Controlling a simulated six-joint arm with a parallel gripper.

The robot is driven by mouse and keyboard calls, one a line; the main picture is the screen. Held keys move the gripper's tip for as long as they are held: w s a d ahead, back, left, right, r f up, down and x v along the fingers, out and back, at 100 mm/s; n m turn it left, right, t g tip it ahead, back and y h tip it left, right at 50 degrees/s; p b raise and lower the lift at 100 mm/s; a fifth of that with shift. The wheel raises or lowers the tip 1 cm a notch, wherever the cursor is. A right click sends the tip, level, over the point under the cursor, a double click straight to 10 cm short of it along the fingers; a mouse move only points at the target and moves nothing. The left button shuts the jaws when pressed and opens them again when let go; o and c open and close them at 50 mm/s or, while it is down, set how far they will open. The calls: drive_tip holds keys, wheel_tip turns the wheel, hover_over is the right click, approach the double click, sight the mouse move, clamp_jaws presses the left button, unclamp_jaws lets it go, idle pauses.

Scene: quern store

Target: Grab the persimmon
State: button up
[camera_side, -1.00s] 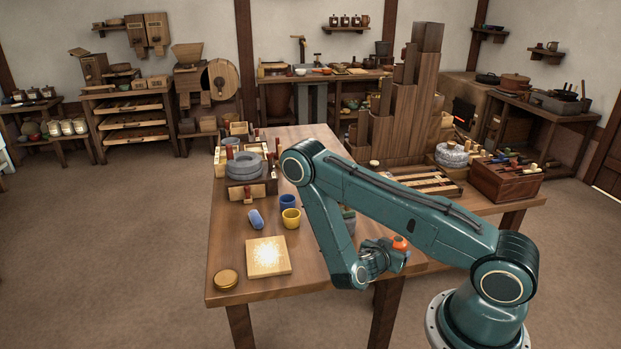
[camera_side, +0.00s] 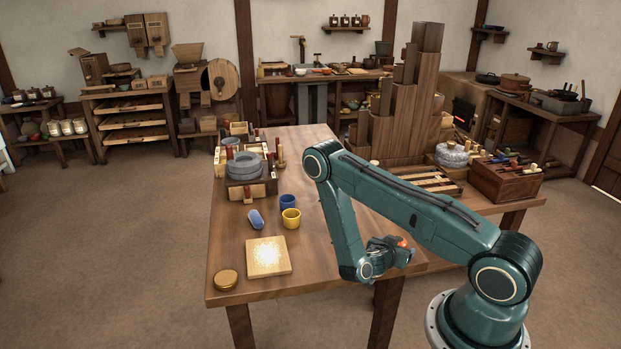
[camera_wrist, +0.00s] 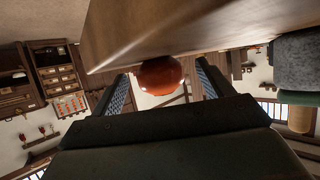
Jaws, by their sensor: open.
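The persimmon (camera_wrist: 161,75) is a round, glossy orange-red fruit in the wrist view, between the two finger ends. In the side view only a small orange part of the persimmon (camera_side: 403,243) shows; my gripper and arm hide the rest. My gripper (camera_wrist: 163,71) is open, with one finger left and one right of the fruit. I cannot tell whether either finger touches it. In the side view my gripper (camera_side: 398,252) is low, near the table's right front edge.
The wooden table (camera_side: 325,265) bears a yellow cup (camera_side: 291,218), a blue cup (camera_side: 287,202), a blue oblong thing (camera_side: 256,219), a square board (camera_side: 268,257) and a round lid-like thing (camera_side: 226,280). A toolbox (camera_side: 505,182) stands at the right.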

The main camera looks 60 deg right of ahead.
drive_tip(key=shift+d+f, duration=0.2)
drive_tip(key=shift+d, duration=0.2)
drive_tip(key=c, duration=1.1)
drive_tip(key=shift+r, duration=0.1)
wheel_tip(320, 180, up, 20)
drive_tip(key=shift+f, duration=0.1)
idle(0.8)
idle(0.6)
